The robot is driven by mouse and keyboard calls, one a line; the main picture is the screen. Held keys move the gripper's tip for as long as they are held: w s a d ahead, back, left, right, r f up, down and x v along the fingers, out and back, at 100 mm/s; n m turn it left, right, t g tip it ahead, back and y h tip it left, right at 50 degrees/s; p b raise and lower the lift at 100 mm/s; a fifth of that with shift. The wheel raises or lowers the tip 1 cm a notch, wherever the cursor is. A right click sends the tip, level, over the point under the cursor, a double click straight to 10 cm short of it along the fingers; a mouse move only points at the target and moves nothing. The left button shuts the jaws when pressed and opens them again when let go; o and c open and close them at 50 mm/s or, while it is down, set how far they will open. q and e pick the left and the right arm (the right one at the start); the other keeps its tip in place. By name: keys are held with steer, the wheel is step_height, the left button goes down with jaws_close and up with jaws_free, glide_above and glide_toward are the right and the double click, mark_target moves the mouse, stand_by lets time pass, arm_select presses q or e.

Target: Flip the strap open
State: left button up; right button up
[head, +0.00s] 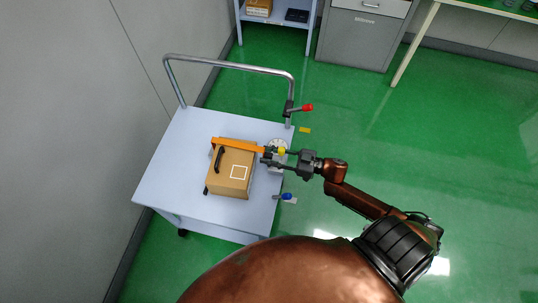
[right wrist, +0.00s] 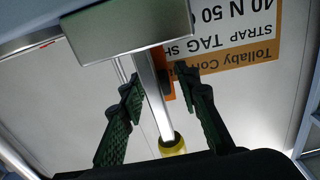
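An orange strap (head: 235,144) lies along the far edge of a tan box (head: 231,176). A sliver of orange (right wrist: 169,88) shows in the right wrist view. My right gripper (head: 266,157) is at the strap's right end, just off the box's right side. In the right wrist view its two ridged fingers (right wrist: 160,82) are apart, with a metal bar (right wrist: 154,100) between them. The bar ends in a yellow tip (right wrist: 172,145), also seen in the head view (head: 281,151). I cannot tell whether a finger touches the bar. My left gripper is out of view.
The box sits on a pale cart (head: 180,150) with a metal push handle (head: 230,65). A red-tipped lever (head: 306,107), a blue knob (head: 287,196) and a round white dial (head: 277,144) are at the cart's right edge. Green floor to the right is clear.

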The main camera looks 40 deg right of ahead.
jaws_close()
stand_by(0.5)
